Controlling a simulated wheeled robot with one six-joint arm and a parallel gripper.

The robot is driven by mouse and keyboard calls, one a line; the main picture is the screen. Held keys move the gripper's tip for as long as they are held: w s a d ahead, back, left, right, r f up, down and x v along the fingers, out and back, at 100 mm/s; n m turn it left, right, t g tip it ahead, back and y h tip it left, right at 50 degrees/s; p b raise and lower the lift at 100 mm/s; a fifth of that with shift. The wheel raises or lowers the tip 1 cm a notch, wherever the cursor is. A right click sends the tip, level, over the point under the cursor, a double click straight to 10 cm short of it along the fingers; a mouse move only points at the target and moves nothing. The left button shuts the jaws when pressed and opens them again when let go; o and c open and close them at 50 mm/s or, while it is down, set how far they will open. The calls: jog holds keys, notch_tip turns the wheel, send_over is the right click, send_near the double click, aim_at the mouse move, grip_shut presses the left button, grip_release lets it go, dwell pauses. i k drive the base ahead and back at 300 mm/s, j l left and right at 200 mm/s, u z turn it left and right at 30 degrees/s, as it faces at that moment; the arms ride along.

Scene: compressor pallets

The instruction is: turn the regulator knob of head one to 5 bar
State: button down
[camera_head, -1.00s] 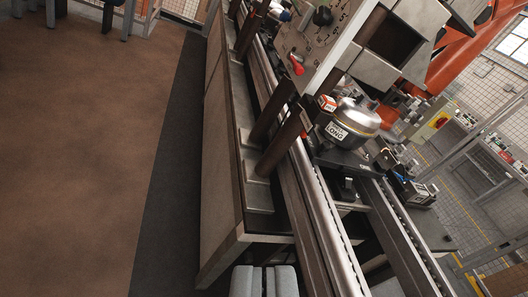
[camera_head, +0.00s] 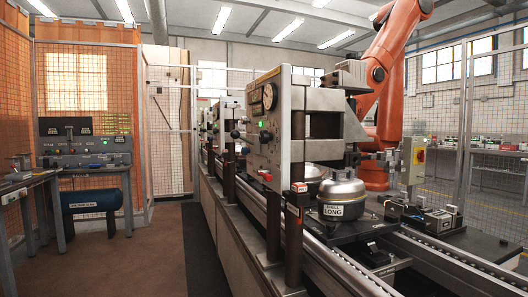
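The nearest press head has a light grey control panel (camera_head: 274,150) in the middle of the view, seen at a slant. A round pressure gauge (camera_head: 268,96) sits near the panel's top; its needle is too small to read. A dark round knob (camera_head: 265,137) sits below the gauge, under a small green light (camera_head: 262,124). A red control (camera_head: 265,175) is lower on the panel. I cannot tell from a label which head is head one. My gripper is not in this view.
A conveyor rail (camera_head: 345,265) runs along the line, carrying a silver compressor (camera_head: 341,193) labelled LONG. Dark posts (camera_head: 294,240) stand before the head. An orange robot arm (camera_head: 390,60) is behind. A bench (camera_head: 85,150) with a blue tank (camera_head: 92,205) is left. The brown floor (camera_head: 155,260) between is clear.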

aim_at(265, 137)
jog(key=i+j, duration=1.05)
jog(key=z, duration=0.05)
